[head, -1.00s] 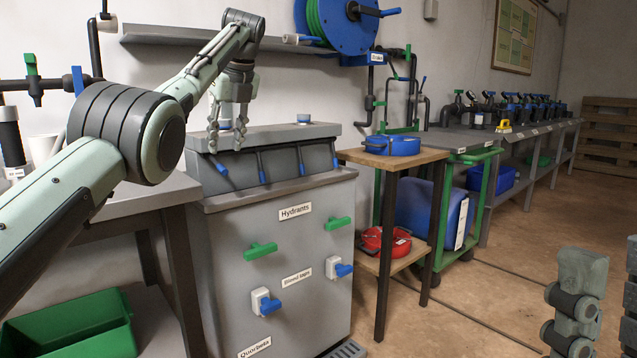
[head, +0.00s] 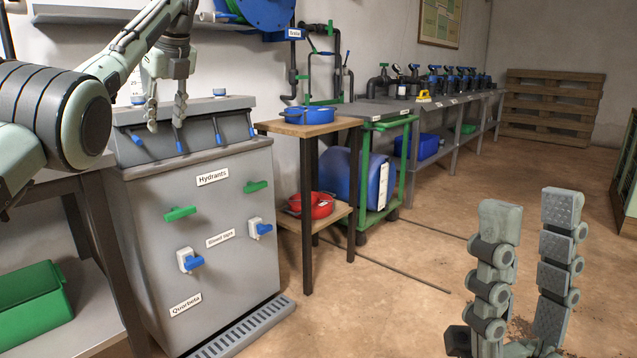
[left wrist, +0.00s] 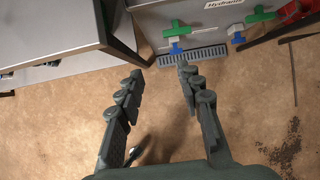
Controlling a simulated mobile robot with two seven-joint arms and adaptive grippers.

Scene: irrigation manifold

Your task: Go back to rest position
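My left gripper (head: 165,118) hangs fingers down in front of the grey cabinet's top in the head view. Its two fingers are apart with nothing between them. In the left wrist view the left gripper (left wrist: 160,70) is also open and empty, above bare floor, with the cabinet's foot grate (left wrist: 194,55) beyond it. My right gripper (head: 531,205) stands fingers up at the lower right of the head view. Its fingers are spread and empty, above open floor.
The grey cabinet (head: 215,262) with green and blue taps stands at the left, beside a bench with a green bin (head: 28,305). A wooden side table (head: 275,126) holds a blue pan (head: 308,115), with a red coil (head: 318,206) below. Floor at the centre right is clear.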

